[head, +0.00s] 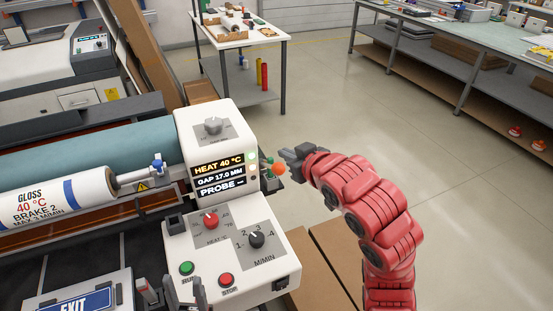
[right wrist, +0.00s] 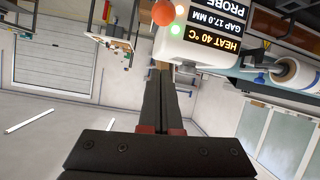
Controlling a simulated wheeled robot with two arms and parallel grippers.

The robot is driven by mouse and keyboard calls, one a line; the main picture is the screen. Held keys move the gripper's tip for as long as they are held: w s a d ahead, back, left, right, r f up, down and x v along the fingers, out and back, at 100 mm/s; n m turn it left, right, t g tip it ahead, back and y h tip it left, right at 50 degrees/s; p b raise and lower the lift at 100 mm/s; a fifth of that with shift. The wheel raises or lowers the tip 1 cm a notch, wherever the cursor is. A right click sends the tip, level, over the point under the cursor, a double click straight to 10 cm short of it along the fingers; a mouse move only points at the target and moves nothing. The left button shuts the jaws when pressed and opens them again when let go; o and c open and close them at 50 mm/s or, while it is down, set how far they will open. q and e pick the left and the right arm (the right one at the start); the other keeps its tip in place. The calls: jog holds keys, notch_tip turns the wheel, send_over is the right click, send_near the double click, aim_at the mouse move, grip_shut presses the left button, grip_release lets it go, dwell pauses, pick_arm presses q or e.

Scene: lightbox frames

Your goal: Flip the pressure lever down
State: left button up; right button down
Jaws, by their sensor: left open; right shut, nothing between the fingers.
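An orange ball knob (head: 278,168), which looks like the pressure lever's end, sits at the right side of the laminator's white control housing (head: 215,125). Its shaft is mostly hidden in the head view. My right gripper (head: 284,153) is shut and empty, just above and right of the knob; I cannot tell if they touch there. In the right wrist view the knob (right wrist: 166,12) shows at the top, apart from the shut fingertips (right wrist: 160,74). My left gripper (head: 172,290) is open and empty at the bottom edge, near the control panel's lower left corner.
The control panel (head: 280,240) with red and black dials and green and red buttons lies below the housing. The display (head: 219,175) reads HEAT 40 °C, GAP 17.0 MM. A film roll (head: 60,197) lies at left. Open floor (head: 420,150) lies to the right.

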aim_at(277, 164)
jog(key=shift+a, duration=0.1)
jog(key=w+a+f+p, duration=0.1)
jog(key=w+f+p, duration=0.3)
jog(key=w+a+f+p, duration=0.1)
jog(key=w+f+p, duration=0.1)
jog(key=shift+w+a, duration=0.35)
jog(key=shift+w, duration=0.05)
jog(key=shift+s+d+f, duration=0.25)
jog(key=shift+s+f, duration=0.05)
jog(key=shift+s, duration=0.1)
jog(key=shift+f, duration=0.2)
